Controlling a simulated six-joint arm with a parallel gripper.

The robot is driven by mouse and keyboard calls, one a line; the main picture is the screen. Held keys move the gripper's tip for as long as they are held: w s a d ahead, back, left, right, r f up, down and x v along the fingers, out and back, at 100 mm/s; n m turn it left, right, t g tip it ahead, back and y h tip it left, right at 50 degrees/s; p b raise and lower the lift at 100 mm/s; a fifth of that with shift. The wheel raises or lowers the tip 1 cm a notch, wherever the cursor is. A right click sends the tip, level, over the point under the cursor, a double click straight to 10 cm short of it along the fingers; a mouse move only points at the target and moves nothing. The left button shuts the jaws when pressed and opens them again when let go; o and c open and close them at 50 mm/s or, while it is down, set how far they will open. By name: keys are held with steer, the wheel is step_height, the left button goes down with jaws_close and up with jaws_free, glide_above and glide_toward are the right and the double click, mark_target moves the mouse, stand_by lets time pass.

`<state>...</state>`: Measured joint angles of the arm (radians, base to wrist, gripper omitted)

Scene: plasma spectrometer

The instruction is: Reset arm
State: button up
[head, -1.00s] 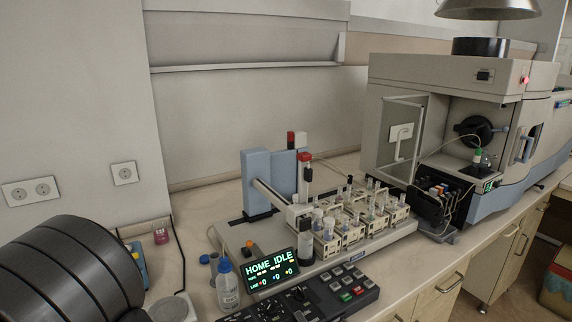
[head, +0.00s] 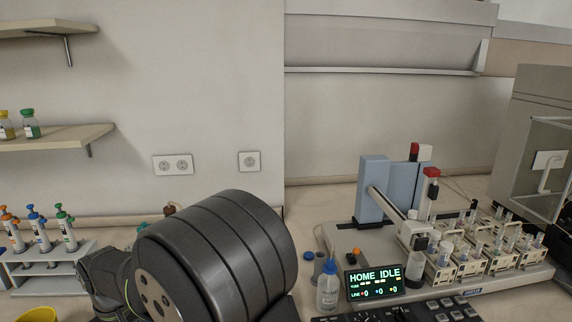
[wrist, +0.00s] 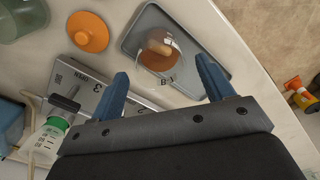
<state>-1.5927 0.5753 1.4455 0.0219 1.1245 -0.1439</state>
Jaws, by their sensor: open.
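My gripper (wrist: 162,88) shows in the wrist view with its two blue fingers apart and nothing between them. It is above the bench top, over the near edge of a grey tray (wrist: 133,40). In the head view my dark arm covers the lower middle, and the fingers are not visible there. The autosampler (head: 340,236) stands on the bench at the right, with a blue column and a small display (head: 375,282) reading HOME IDLE.
The wrist view shows a round brown-topped vessel (wrist: 160,54) on the tray, an orange lid (wrist: 88,32) and a green-capped bottle (wrist: 48,138). In the head view, a pipette rack (head: 50,270) stands left and a wash bottle (head: 327,290) stands beside the display.

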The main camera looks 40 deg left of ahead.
step_height(320, 180, down, 6)
steer(key=shift+r, duration=0.2)
steer(key=r, duration=0.5)
steer(key=shift+w+d, duration=0.1)
steer(key=shift+w, duration=0.1)
steer(key=w+d+r, duration=0.3)
steer(key=w+d, duration=0.3)
steer(key=w, duration=0.6)
steer(key=w+d+r, duration=0.3)
steer(key=w+d, duration=0.4)
steer(key=w, duration=0.5)
steer(key=w+d+r, duration=0.4)
steer(key=w+d, duration=0.3)
steer(key=w, duration=0.5)
steer(key=shift+r, duration=0.1)
stand_by(0.4)
